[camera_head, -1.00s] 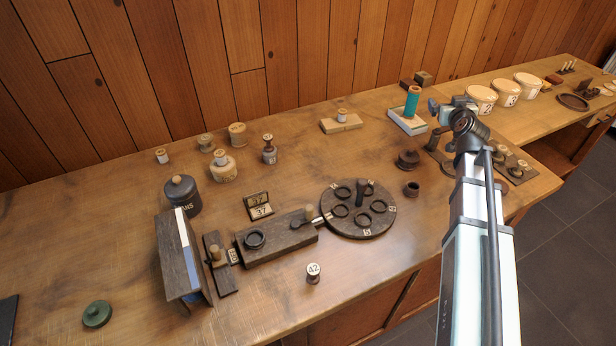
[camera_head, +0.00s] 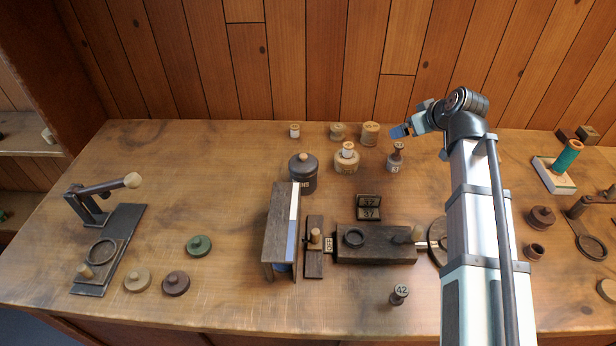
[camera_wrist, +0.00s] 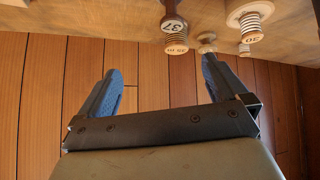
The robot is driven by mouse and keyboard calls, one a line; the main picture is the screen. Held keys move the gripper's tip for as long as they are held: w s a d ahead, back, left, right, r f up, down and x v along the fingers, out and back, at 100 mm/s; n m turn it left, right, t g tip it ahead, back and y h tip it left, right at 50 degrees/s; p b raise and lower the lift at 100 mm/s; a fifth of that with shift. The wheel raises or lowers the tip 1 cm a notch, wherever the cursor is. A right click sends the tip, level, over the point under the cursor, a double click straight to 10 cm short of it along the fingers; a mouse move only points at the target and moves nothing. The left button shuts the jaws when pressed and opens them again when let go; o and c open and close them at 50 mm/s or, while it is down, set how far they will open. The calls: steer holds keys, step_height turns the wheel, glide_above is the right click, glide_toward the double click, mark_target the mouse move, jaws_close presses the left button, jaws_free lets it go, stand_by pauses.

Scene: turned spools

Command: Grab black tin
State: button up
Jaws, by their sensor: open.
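The black tin (camera_head: 303,174) is a dark, round canister with a knobbed lid and pale letters, only partly readable. It stands upright at the middle back of the bench, behind the slanted wooden stand. My gripper (camera_head: 400,131) is raised to the right of the tin, near a small numbered spool, and apart from the tin. In the wrist view, my gripper (camera_wrist: 162,80) has its two blue fingers wide apart with nothing between them. The tin does not show in the wrist view.
The slanted stand (camera_head: 281,230) is close in front of the tin. A pale wooden spool holder (camera_head: 346,160) and the numbered spool (camera_head: 396,158) are between tin and gripper. A green lid (camera_head: 199,245) lies left.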

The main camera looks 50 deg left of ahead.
steer(key=s+a+r+n+g+h, duration=0.1)
steer(key=s+a+n+g, duration=0.1)
steer(key=s+a, duration=0.7)
steer(key=n+g+h, duration=0.2)
steer(key=n+g, duration=0.1)
glide_toward(301, 167)
steer(key=w+a, duration=0.1)
steer(key=w, duration=0.1)
steer(key=shift+t, duration=0.3)
steer(key=shift+s+x, duration=0.1)
steer(key=shift+x, duration=3.2)
steer(key=shift+s+x, duration=0.15)
steer(key=shift+x, duration=3.2)
steer(key=shift+r, duration=0.1)
steer(key=c, duration=1.3)
steer(key=shift+r, duration=0.1)
